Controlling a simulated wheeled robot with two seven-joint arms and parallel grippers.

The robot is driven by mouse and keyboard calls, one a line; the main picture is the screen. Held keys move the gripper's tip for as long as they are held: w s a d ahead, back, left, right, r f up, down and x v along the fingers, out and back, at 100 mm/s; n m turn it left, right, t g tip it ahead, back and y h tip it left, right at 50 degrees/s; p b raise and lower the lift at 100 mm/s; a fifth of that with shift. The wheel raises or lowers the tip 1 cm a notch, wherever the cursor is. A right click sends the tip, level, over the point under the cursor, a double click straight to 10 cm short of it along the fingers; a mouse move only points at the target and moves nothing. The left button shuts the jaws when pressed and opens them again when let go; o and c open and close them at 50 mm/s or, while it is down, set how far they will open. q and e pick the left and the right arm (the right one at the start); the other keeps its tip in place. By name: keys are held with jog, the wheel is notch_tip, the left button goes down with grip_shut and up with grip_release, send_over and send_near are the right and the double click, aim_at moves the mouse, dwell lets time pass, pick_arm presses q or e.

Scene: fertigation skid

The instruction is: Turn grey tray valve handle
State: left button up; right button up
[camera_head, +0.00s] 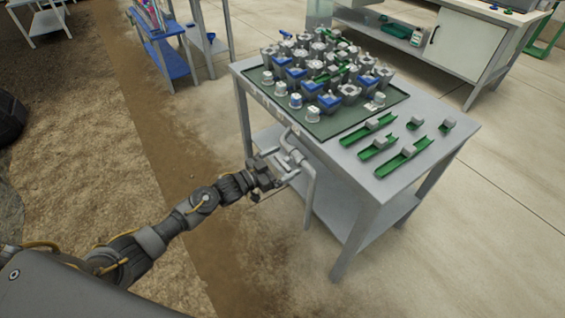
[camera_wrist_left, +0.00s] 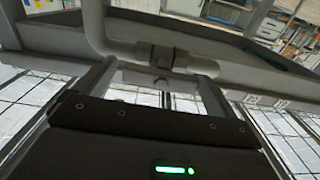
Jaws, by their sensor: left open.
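A grey pipe (camera_head: 308,190) with a valve (camera_head: 293,155) is fixed at the near left edge of the grey table. In the left wrist view, the valve (camera_wrist_left: 158,55) has a darker collar on the grey pipe (camera_wrist_left: 94,22), with a small round stub below. The handle is hard to tell from the pipework. My left gripper (camera_head: 281,165) is open at the valve. In the left wrist view the fingers of my left gripper (camera_wrist_left: 158,78) stand to either side of the stub, with nothing clearly clamped; contact is unclear. My right gripper is out of view.
The grey table (camera_head: 440,150) carries a dark green tray (camera_head: 325,128) crowded with grey and blue pots. Several green troughs (camera_head: 402,162) lie at its right. A blue stand (camera_head: 172,62) and a white cabinet (camera_head: 468,43) stand behind.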

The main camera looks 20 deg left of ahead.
pick_arm(q)
jog(key=shift+w, duration=0.1)
jog(key=shift+c, duration=0.4)
jog(key=c, duration=0.9)
